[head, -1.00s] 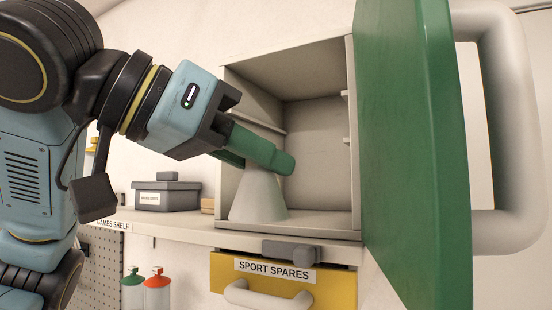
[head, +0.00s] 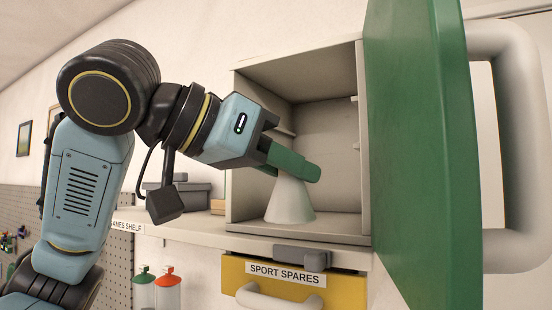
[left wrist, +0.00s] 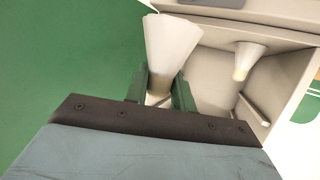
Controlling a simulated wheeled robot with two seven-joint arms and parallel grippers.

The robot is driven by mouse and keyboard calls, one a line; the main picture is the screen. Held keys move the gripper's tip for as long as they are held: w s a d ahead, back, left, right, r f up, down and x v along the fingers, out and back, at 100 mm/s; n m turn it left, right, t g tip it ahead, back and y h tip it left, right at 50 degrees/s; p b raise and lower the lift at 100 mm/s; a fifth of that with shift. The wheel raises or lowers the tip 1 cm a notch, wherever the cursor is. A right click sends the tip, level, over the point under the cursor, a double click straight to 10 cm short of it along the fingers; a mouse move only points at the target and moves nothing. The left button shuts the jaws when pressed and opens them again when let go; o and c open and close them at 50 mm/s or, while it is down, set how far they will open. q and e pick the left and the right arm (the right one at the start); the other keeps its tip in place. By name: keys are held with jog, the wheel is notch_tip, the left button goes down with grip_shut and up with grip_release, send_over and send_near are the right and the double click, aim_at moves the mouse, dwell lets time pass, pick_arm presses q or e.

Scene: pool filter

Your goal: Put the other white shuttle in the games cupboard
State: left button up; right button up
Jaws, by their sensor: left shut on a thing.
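My left gripper (head: 308,172) reaches into the open games cupboard (head: 298,68) from the left, its green fingers shut on a white shuttle (head: 290,203). The shuttle's pale skirt flares downward close above the cupboard floor; I cannot tell whether it touches. In the left wrist view the held shuttle (left wrist: 170,45) sits between the two fingers. A second white shuttle (left wrist: 246,60) stands apart from it inside the cupboard, to the right in that view, and is not visible in the head view. The green cupboard door (head: 425,130) is swung open on the right. My right gripper is not in view.
A yellow drawer labelled sport spares (head: 345,292) is below the cupboard, with a grey block (head: 300,257) above its front. Grey boxes (head: 190,195) stand on the shelf left of the cupboard. Two bottles (head: 166,290) are below. Small ledges line the cupboard's inner walls.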

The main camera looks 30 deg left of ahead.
pick_arm(q)
jog(key=w+p, duration=0.1)
jog(key=w, duration=0.2)
jog(key=shift+w+d, duration=0.1)
jog(key=shift+w, duration=0.15)
jog(key=shift+w+p, duration=0.4)
jog(key=shift+w, duration=0.85)
jog(key=w, duration=0.8)
jog(key=shift+w+d+f, duration=0.15)
jog(key=shift+d+f, duration=0.05)
jog(key=shift+f, duration=0.1)
jog(key=shift+w+f, duration=0.15)
jog(key=shift+w, duration=0.15)
jog(key=shift+f+b, duration=0.6)
jog(key=shift+f, duration=0.3)
jog(key=o, duration=1.6)
jog(key=shift+c, duration=0.2)
jog(key=shift+s, duration=0.2)
